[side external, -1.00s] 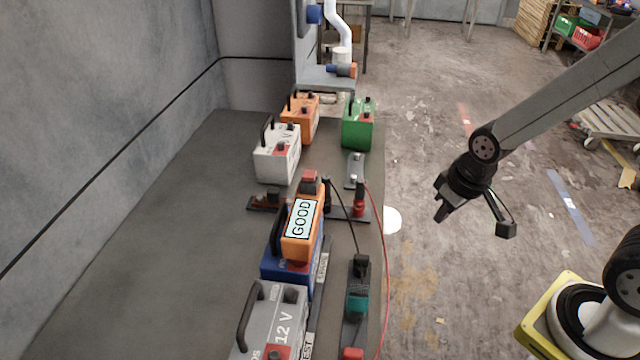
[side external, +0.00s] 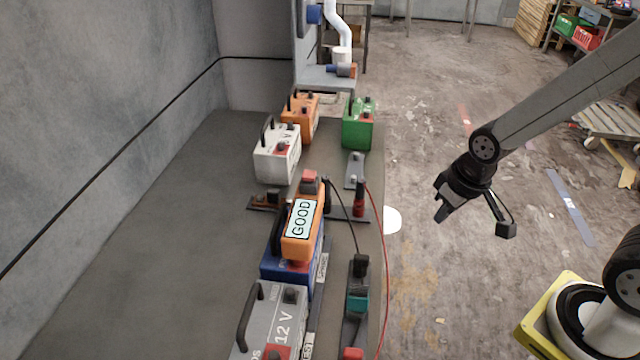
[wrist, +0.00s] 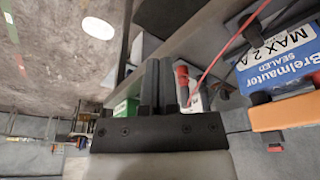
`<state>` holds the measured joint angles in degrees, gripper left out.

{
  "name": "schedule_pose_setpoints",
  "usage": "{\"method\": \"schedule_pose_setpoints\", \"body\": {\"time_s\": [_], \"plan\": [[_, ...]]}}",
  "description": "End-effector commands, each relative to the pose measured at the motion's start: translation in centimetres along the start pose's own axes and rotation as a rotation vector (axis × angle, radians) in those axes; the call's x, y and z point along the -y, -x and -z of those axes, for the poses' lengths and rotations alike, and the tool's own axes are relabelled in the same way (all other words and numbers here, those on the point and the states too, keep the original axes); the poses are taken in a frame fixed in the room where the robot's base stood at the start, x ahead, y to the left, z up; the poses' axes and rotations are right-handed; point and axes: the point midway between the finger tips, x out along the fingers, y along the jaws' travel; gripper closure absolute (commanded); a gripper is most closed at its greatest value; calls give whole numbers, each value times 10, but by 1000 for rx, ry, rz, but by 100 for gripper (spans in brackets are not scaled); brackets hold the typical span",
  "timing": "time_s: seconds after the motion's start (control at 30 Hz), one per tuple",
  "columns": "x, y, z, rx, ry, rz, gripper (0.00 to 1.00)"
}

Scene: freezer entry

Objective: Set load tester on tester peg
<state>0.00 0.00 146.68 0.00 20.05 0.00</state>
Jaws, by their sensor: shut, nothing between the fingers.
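The load tester (side external: 302,226) is an orange box with a pale screen reading GOOD. In the side view it stands by the blue battery (side external: 287,262), overlapping it; the exact contact is hidden. Its orange edge also shows at the right of the wrist view (wrist: 285,113). Cables run from the tester area to a red clamp (side external: 359,200) and a black and teal clamp (side external: 357,285) on the bench's right side. I cannot tell which part is the tester peg. My gripper (side external: 441,214) hangs off the bench's right side, shut and empty, apart from the tester.
A grey 12 V battery (side external: 275,325) stands at the front. White (side external: 277,160), orange (side external: 301,118) and green (side external: 358,126) batteries stand farther back. A thin red cable (side external: 385,255) hangs along the bench edge. The bench (side external: 170,240) is clear at left.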

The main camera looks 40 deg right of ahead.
Motion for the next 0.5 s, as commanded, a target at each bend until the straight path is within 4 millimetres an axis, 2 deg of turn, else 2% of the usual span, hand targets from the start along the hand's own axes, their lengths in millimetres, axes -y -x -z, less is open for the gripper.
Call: {"method": "schedule_pose_setpoints", "body": {"time_s": [0.43,0.5], "plan": [[0,0,0,0,0,0,100],[0,0,0,0,0,0,78]]}}
